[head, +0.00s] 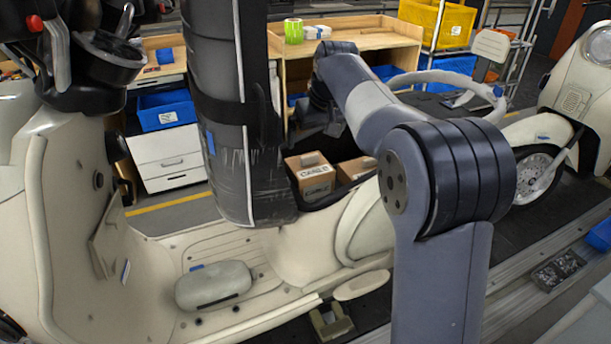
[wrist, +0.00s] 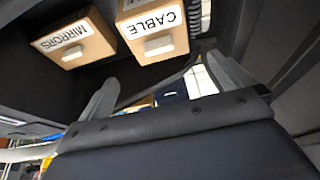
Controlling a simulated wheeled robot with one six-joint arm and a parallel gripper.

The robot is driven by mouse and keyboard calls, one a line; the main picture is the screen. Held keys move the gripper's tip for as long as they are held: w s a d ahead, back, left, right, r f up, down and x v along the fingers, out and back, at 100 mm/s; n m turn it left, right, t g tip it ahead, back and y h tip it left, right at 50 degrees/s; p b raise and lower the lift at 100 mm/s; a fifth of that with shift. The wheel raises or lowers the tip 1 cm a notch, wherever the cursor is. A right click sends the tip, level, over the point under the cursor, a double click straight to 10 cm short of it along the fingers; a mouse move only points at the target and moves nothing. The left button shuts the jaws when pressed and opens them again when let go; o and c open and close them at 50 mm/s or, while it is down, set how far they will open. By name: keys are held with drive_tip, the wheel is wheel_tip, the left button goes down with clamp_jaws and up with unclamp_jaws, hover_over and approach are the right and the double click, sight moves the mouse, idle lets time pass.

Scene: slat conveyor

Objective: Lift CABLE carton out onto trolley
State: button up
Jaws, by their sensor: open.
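The CABLE carton (head: 313,174) is a brown box with a white label. It sits in the dark open compartment of the cream scooter (head: 290,255). In the wrist view, the CABLE carton (wrist: 150,32) is at the top, its label upside down and a pale tab on its face. My gripper (wrist: 163,78) is open and empty. Its two grey fingers stand apart below the carton in that view, not around it. In the head view, my wrist is behind the carton, and the fingers are hard to make out. I cannot tell which surface is the trolley.
A second carton, labelled MIRRORS (wrist: 75,42), stands beside the CABLE carton; it shows in the head view (head: 356,168). A tall dark padded piece (head: 225,110) rises just left of the cartons. A wooden bench (head: 345,40) is behind. A dark tray (head: 557,270) lies at right.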

sight(310, 155)
drive_tip(key=p+x, duration=0.1)
drive_tip(key=x, duration=0.8)
drive_tip(key=shift+w+f+p, duration=0.2)
drive_tip(key=shift+f+p, duration=0.1)
drive_tip(key=shift+p, duration=0.05)
drive_tip(key=c, duration=1)
drive_tip(key=shift+r, duration=0.1)
